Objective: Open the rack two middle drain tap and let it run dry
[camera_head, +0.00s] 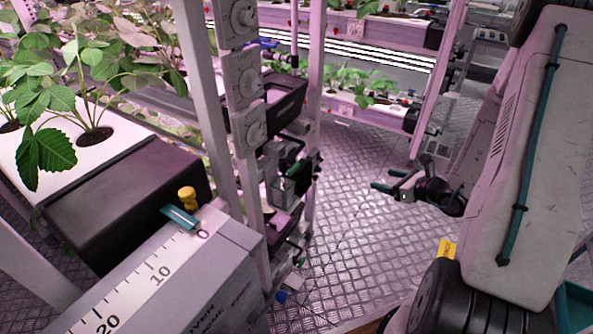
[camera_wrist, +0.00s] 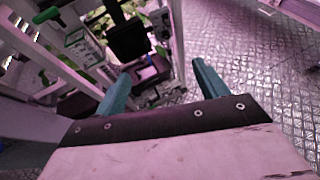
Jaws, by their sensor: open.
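My gripper (camera_head: 383,180) is open and empty over the aisle floor, to the right of the rack post in the head view. In the wrist view its two teal fingers (camera_wrist: 161,70) stand wide apart with nothing between them, pointing toward the rack's fittings. A green handle (camera_head: 294,170) shows on dark fittings at the middle of the rack end. In the wrist view one green handle (camera_wrist: 46,15) is at the upper left and a smaller green part (camera_wrist: 160,50) lies beyond the fingers. I cannot tell which is the rack two middle tap, or whether it is open.
Dial boxes (camera_head: 246,84) are stacked on the rack post (camera_head: 207,100). A black trough end (camera_head: 130,200) with a yellow knob (camera_head: 187,196) and a box with a scale (camera_head: 165,285) stand at the near left. The metal floor (camera_head: 355,240) between rack and arm is mostly clear.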

